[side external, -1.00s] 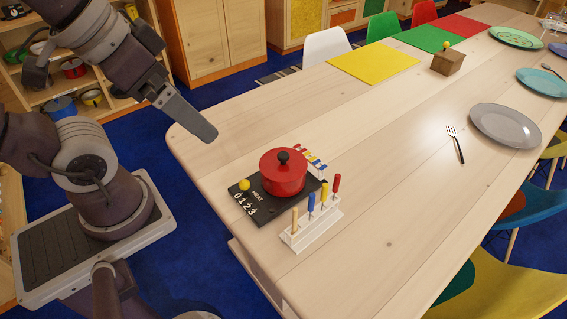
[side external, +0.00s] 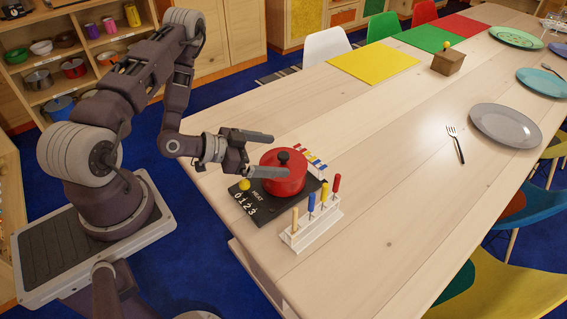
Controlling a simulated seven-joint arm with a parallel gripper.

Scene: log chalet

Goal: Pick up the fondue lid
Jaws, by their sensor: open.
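The fondue lid is the red top with a black knob (side external: 283,157) on the red fondue pot (side external: 287,184). The pot stands on a black heating plate (side external: 248,207) marked "HEAT" with numbers and a yellow knob. My gripper (side external: 271,154) is open and level at the pot's left side. Its two fingers point right, one on the far side of the lid and one in front of the pot's left part. I cannot tell whether a finger touches the pot or lid.
A white rack (side external: 312,228) with several coloured fondue forks stands in front of the pot. More coloured handles (side external: 312,159) lie behind it. A grey plate (side external: 506,124), a fork (side external: 455,143) and a wooden box (side external: 447,62) are farther right. The table's middle is clear.

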